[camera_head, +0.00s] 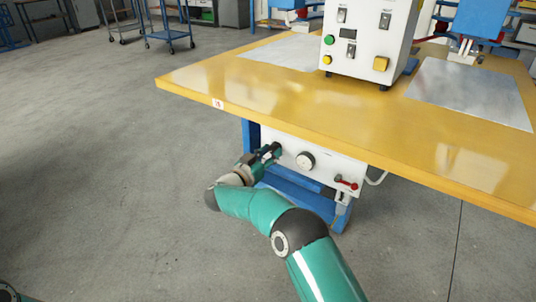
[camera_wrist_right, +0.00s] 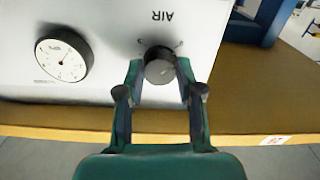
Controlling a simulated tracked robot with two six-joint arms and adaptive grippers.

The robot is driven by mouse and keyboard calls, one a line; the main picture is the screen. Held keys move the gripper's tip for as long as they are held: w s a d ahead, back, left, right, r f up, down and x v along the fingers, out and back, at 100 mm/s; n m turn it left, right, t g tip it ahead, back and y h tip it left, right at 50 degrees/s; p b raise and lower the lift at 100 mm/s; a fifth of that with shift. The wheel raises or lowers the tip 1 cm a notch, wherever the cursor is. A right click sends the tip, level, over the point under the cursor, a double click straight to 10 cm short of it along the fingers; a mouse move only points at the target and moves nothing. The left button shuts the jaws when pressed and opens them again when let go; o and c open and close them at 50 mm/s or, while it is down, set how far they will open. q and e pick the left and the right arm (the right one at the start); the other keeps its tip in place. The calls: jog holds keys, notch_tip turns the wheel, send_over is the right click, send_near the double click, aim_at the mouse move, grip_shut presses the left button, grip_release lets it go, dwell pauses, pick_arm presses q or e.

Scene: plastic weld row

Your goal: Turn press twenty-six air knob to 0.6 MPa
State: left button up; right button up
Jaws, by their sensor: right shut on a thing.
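The air knob (camera_wrist_right: 158,66) is a dark round knob on a white panel (camera_wrist_right: 110,20), under the upside-down word AIR in the right wrist view. My right gripper (camera_wrist_right: 159,74) is shut on the knob, with a finger on each side. In the head view my right gripper (camera_head: 270,153) reaches the panel under the table and mostly hides the knob. A round pressure gauge (camera_head: 306,160) with a dark rim sits beside the knob. It also shows in the right wrist view (camera_wrist_right: 63,58), but its figures are too small to read. My left gripper is out of view.
The yellow table (camera_head: 270,98) overhangs the panel, with a small red-marked label (camera_head: 217,103) on its edge. A red-handled valve (camera_head: 346,184) is right of the gauge. A white control box (camera_head: 365,45) stands on the table. Open floor lies to the left.

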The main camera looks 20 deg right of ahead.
jog(key=m, duration=0.4)
jog(key=shift+f, duration=0.1)
jog(key=shift+d+f+m+b, duration=0.15)
jog(key=shift+m+b, duration=2.2)
jog(key=shift+m, duration=5.3)
jog(key=shift+d+f+m+b, duration=0.1)
jog(key=shift+m+b, duration=2.25)
jog(key=shift+m, duration=5.3)
